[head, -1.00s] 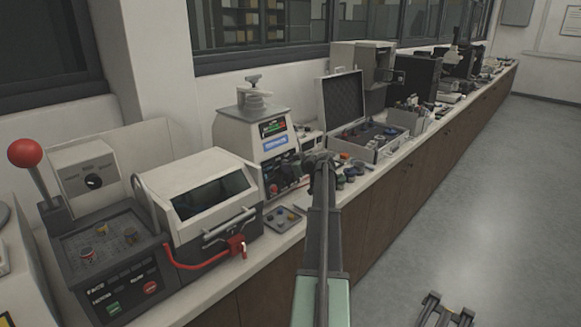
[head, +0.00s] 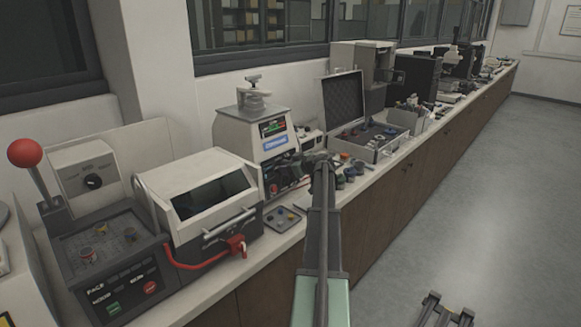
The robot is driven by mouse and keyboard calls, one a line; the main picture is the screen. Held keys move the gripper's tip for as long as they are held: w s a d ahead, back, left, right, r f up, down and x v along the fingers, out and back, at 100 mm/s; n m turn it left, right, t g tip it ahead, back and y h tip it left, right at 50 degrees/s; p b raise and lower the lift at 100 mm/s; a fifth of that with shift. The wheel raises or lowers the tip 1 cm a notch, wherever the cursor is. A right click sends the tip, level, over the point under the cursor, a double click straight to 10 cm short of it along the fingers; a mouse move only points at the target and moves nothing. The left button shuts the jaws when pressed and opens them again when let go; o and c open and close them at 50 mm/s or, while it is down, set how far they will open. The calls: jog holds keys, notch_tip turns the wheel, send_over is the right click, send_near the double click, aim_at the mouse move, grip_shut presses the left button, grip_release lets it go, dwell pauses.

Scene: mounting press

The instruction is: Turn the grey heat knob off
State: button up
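The mounting press (head: 250,135) is the white machine with a small lit display and a blue label, left of centre on the bench. Small dark and red controls (head: 274,187) sit low on its front. I cannot pick out the grey heat knob or its setting at this size. My arm rises from the bottom middle, and its dark far end is beside the press's lower right front. My gripper (head: 305,164) is small and dark there, partly hidden by my own arm. I cannot tell whether its fingers are open or touching anything.
A white-lidded machine (head: 200,190) with a red hose stands left of the press. A grey machine (head: 110,245) with a red ball lever is farther left. A small tray (head: 283,219) lies before the press. An open case (head: 365,135) stands to the right.

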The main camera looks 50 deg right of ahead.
jog(key=p+v, duration=0.3)
jog(key=v, duration=0.8)
jog(key=shift+p, duration=0.4)
jog(key=shift+d+f, duration=0.1)
